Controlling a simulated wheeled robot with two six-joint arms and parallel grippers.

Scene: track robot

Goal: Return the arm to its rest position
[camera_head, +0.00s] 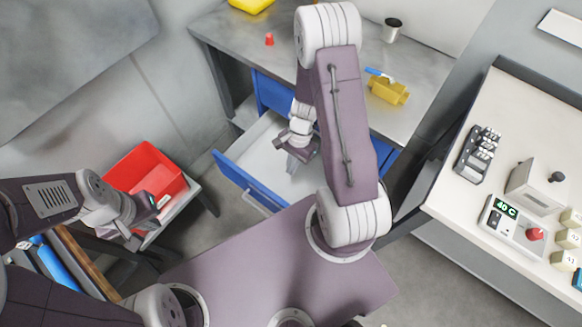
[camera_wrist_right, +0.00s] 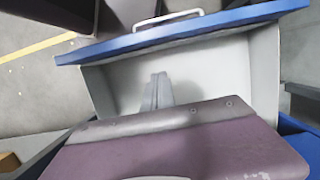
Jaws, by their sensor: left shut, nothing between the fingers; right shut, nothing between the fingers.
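My right arm rises from my base, and its gripper (camera_head: 291,160) hangs over an open drawer (camera_head: 232,172) with a blue front. The right gripper is shut and empty. In the right wrist view its fingertips (camera_wrist_right: 158,90) show against the pale inside of the drawer (camera_wrist_right: 215,70), and that inside looks empty where I can see it. My left gripper (camera_head: 135,238) is at the lower left, beside the red bin (camera_head: 150,163). It is shut with nothing visible in it.
A white counter (camera_head: 450,195) with a control box (camera_head: 512,226) stands at right. Grey floor shows between the drawer and the red bin.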

